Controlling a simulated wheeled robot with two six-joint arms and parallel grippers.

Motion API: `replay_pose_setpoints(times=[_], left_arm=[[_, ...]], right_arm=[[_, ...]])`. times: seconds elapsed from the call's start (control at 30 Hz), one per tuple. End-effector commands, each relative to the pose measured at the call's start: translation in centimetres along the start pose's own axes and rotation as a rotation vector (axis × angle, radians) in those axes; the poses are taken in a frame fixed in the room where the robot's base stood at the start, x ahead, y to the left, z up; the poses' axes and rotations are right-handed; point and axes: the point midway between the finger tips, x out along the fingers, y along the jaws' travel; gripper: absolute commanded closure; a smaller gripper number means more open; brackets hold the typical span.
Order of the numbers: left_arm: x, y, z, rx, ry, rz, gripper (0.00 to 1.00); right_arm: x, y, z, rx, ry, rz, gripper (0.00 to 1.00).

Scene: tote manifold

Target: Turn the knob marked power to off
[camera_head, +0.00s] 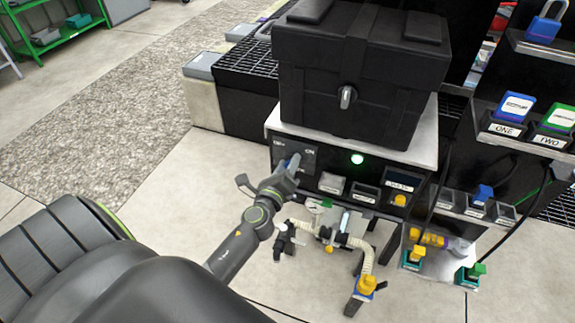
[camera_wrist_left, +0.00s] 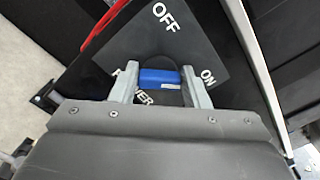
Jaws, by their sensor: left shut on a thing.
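The power knob is a blue bar handle (camera_wrist_left: 160,77) on a dark panel (camera_wrist_left: 190,35) with white lettering. In the left wrist view, OFF stands above the knob, ON to its right, and the partly covered power label below it. My left gripper (camera_wrist_left: 160,82) has one finger on each side of the blue handle and is shut on it. The handle lies roughly level in that view; I cannot tell which mark it points to. In the head view, my left gripper (camera_head: 290,168) is at the panel's left part and mostly hides the knob. My right gripper is not in view.
A green lamp (camera_head: 357,158) glows right of the knob. A black case (camera_head: 350,60) sits on top of the control unit. Pale pipes with a yellow fitting (camera_head: 366,284) stand below. Shelves with blue and green tags (camera_head: 558,117) are at right. Open floor lies left.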

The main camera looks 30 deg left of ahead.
Motion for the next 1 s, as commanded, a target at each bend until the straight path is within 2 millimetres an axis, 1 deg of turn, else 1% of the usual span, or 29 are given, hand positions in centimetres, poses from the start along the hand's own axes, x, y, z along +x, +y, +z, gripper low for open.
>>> replay_pose_setpoints(times=[0.1, 0.27, 0.47, 0.77, 1.0], left_arm=[[0.0, 0.1, -0.1, -0.045, 0.0, 0.0, 0.81], [0.0, 0.3, -0.1, -0.146, -0.001, 0.001, 0.81], [0.0, 0.5, -0.2, -0.323, -0.001, 0.001, 0.81], [0.0, 0.7, -0.3, -0.609, 0.0, 0.001, 0.81], [0.0, 0.8, -0.4, -0.837, 0.0, 0.0, 0.81]], right_arm=[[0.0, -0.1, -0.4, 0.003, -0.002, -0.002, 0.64], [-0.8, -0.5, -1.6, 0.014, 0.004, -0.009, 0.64], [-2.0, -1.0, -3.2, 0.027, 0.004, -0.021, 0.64], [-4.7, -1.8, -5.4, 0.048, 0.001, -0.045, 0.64], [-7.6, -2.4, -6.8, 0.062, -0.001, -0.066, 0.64]])
